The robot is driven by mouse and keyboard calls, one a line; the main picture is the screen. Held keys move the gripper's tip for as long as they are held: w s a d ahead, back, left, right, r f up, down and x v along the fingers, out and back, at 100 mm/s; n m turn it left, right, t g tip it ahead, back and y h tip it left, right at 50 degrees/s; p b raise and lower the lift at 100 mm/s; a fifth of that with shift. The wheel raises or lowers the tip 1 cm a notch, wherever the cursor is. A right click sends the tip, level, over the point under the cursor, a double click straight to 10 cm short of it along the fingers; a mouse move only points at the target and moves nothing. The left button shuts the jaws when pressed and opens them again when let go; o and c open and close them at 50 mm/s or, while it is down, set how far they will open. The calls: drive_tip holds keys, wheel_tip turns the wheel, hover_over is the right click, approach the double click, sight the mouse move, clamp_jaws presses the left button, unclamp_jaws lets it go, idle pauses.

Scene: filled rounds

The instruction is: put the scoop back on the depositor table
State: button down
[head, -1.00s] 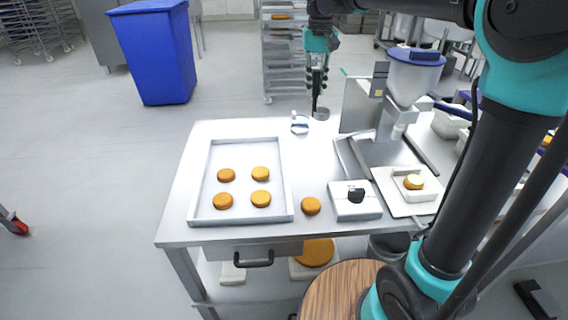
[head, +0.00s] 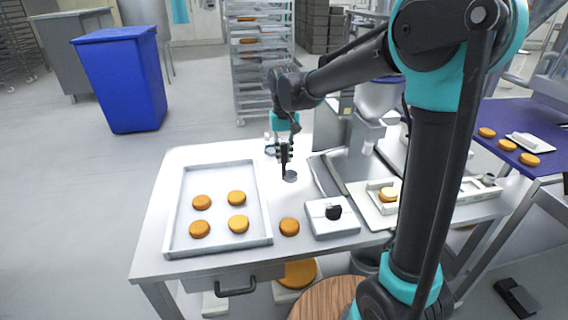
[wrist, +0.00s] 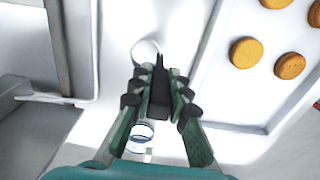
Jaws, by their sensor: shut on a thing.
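The scoop (head: 290,176) has a dark handle and a small round bowl. My gripper (head: 284,153) is shut on its handle, with the bowl pointing down over the back part of the metal depositor table (head: 155,235). In the wrist view the scoop's dark handle (wrist: 160,92) lies between the fingers of my gripper (wrist: 160,98), and its pale bowl (wrist: 145,51) shows beyond them. The bowl is close to the tabletop; I cannot tell whether it touches. The depositor (head: 377,105) stands right of the scoop, its hopper partly hidden by my arm.
A tray (head: 178,247) with several orange rounds is left of the scoop. A loose round (head: 289,226) and a white box with a black knob (head: 326,228) are nearer. A small clear item (wrist: 143,131) is beside my gripper. Bare tabletop surrounds the scoop.

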sight(284, 163)
drive_tip(key=shift+f, duration=1.6)
drive_tip(key=c, duration=1.5)
unclamp_jaws()
drive_tip(key=shift+f, duration=0.1)
drive_tip(key=shift+o, duration=0.2)
wheel_tip(284, 163, up, 12)
drive_tip(key=shift+r, duration=0.15)
